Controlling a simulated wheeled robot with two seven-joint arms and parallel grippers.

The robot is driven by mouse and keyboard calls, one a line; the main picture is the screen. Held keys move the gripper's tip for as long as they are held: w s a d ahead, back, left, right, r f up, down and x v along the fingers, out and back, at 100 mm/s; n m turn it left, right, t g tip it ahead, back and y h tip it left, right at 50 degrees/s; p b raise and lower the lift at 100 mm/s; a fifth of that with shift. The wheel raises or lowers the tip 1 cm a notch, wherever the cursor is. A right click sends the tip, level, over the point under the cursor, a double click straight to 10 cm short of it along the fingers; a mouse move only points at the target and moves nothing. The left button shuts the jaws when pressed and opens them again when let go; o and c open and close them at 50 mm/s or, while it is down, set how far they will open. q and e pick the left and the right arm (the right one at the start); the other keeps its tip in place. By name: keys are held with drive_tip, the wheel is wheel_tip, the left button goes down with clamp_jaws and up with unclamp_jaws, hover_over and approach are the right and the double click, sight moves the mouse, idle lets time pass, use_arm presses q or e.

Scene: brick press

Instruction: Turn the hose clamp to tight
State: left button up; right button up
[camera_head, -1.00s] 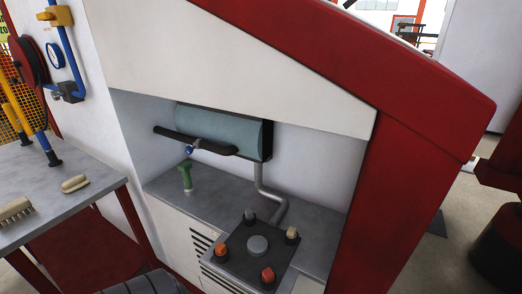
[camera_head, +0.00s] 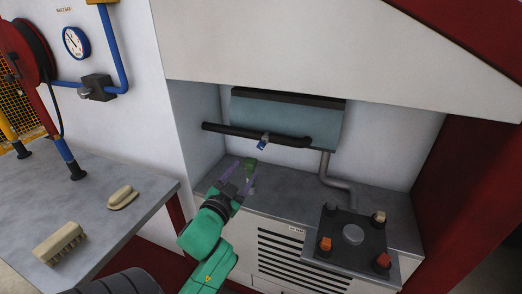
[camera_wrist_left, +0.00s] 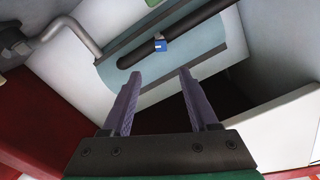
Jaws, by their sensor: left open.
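The hose clamp (camera_head: 263,141) is a small blue and silver fitting around a black hose (camera_head: 290,139) in front of a blue-grey cylinder (camera_head: 270,112). Its blue part hangs down in the head view. The clamp also shows in the left wrist view (camera_wrist_left: 160,43), ahead of the fingertips. My left gripper (camera_head: 239,168) is open, with its purple fingers below and left of the clamp, apart from it. The wrist view shows nothing between the fingers (camera_wrist_left: 158,75). My right gripper is in neither view.
A dark control box (camera_head: 345,258) with several knobs sits at right. The side bench (camera_head: 95,205) holds a brush (camera_head: 60,242) and a tan object (camera_head: 122,197).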

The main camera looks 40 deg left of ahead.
sight(261, 146)
use_arm(q)
drive_tip(key=p+x, duration=0.1)
drive_tip(key=x, duration=1.3)
drive_tip(key=shift+w+a+p, duration=0.2)
drive_tip(key=shift+a+p, duration=0.1)
drive_tip(key=shift+p, duration=0.1)
drive_tip(key=c, duration=0.8)
clamp_jaws()
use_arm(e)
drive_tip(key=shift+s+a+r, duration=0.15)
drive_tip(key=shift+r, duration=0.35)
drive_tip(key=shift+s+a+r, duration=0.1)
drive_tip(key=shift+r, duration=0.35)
